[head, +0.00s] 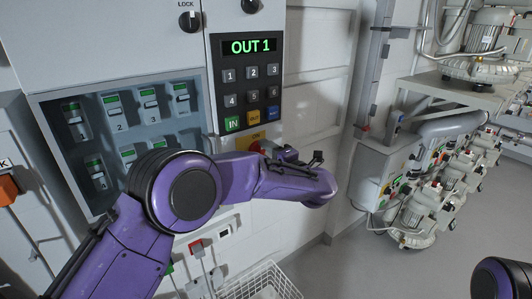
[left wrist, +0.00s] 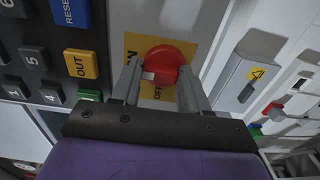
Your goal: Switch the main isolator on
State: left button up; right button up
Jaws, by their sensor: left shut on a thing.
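The main isolator is a round red knob on a yellow plate with ON and OFF lettering. In the left wrist view the red knob (left wrist: 168,57) sits between the two grey fingers of my left gripper (left wrist: 158,72), which is shut on it. A white mark shows at the knob's lower left. ON is partly hidden by a finger; OFF shows below the knob. In the head view the yellow plate (head: 245,142) lies just under the keypad, largely hidden by my left gripper (head: 268,149). My right gripper is outside both views.
A recessed bay of green-marked switches (head: 119,113) is at left. A wire basket (head: 262,285) stands below. Pumps (head: 447,187) stand at right, with clear floor nearby.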

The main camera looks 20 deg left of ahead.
pick_arm(q)
jog(key=o, duration=1.1)
jog(key=shift+c, duration=0.2)
jog(key=shift+s+d+f, duration=0.1)
jog(key=shift+s+d, duration=0.05)
jog(key=shift+d, duration=0.1)
jog(key=b+v, duration=0.3)
jog(key=v, duration=0.7)
jog(key=shift+b, duration=0.35)
